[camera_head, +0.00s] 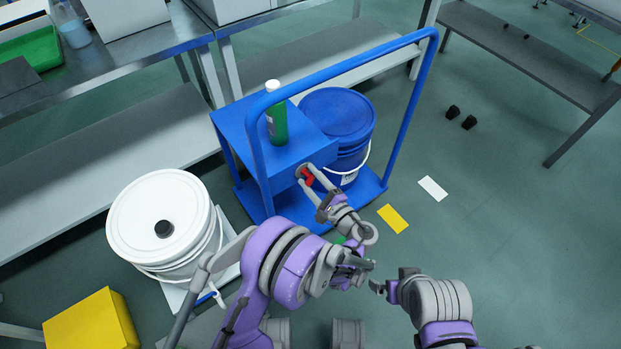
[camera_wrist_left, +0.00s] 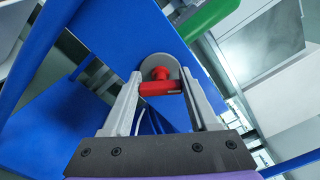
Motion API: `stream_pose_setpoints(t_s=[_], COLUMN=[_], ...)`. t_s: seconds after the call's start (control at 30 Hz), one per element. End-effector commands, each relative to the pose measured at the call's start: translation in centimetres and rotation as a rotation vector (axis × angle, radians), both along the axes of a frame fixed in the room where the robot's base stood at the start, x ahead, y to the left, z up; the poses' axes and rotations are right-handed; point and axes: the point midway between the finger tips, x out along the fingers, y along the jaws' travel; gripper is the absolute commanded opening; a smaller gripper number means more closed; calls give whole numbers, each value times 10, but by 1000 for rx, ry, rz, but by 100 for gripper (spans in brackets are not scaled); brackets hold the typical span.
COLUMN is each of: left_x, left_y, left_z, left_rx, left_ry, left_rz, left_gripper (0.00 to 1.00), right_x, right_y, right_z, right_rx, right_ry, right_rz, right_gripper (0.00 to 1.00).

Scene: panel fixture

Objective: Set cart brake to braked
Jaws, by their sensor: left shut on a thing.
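The blue cart (camera_head: 283,210) stands on the floor ahead, with a tall blue push frame. A red brake lever (camera_head: 307,177) sits on the cart's blue box, and it also shows in the left wrist view (camera_wrist_left: 158,88) in front of a round grey mount (camera_wrist_left: 158,66). My left gripper (camera_head: 309,175) is shut on the red lever, with one finger on each side of it in the left wrist view (camera_wrist_left: 165,95). The fingers hide part of the lever in the head view. My right gripper (camera_head: 379,288) is low in the head view, away from the cart; its jaws are unclear.
A green bottle (camera_head: 276,124) stands on the cart's box, and a blue bucket (camera_head: 338,115) stands beside it. A white drum (camera_head: 160,220) is at the left, near a yellow box (camera_head: 90,322). Benches line the back. Floor at the right is mostly clear.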

Motion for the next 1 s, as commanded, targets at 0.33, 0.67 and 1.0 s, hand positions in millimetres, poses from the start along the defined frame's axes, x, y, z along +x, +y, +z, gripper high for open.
stream_pose_setpoints(t_s=[0.33,0.67,1.0], left_x=[0,0,0], left_y=[1,1,1], left_z=[-1,-2,-2], left_rx=[-252,-420,-487], left_ry=[-185,-306,-356], left_rz=[0,-1,-1], left_gripper=[4,4,4], right_x=[1,1,1], right_y=[0,0,0], right_z=[-4,-5,-6], right_rx=[0,0,0], right_ry=[1,1,1], right_rz=[0,0,0], right_gripper=[100,100,100])
